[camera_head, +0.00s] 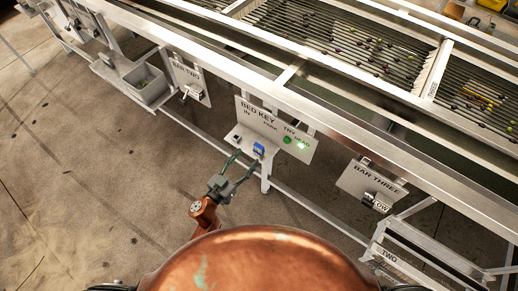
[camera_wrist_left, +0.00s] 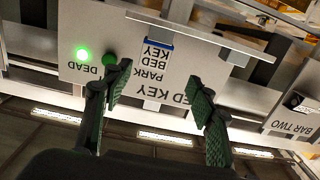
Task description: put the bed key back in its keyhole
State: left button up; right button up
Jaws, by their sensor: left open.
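The bed key (camera_head: 258,149) shows as a small blue piece at the lower edge of the white BED KEY panel (camera_head: 299,153), below the word PARK. In the left wrist view the panel appears upside down, and the key's tag (camera_wrist_left: 157,51) has a blue edge and reads BED KEY. My left gripper (camera_head: 240,161) is open and empty, just in front of the panel and short of the key. In the wrist view its fingers (camera_wrist_left: 160,82) stand apart on either side of the PARK lettering. I cannot make out the keyhole clearly. My right gripper is not in view.
A lit green lamp (camera_head: 303,146) by DEAD and a darker green button (camera_head: 287,140) are on the panel. BAR TWO (camera_head: 197,82) and BAR THREE (camera_head: 360,180) plates hang either side. A steel rail runs above. Open floor (camera_head: 90,190) lies left.

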aim_at(257, 148)
pick_arm(q)
jog(key=x, duration=0.2)
jog(key=b+x, duration=0.1)
jog(key=x, duration=0.2)
jog(key=b+x, duration=0.1)
jog(key=x, duration=0.2)
jog(key=shift+s+d+r, duration=0.25)
jog(key=shift+d+r, duration=0.15)
jog(key=shift+d, duration=0.05)
jog(key=shift+c, duration=0.4)
jog(key=c, duration=0.9)
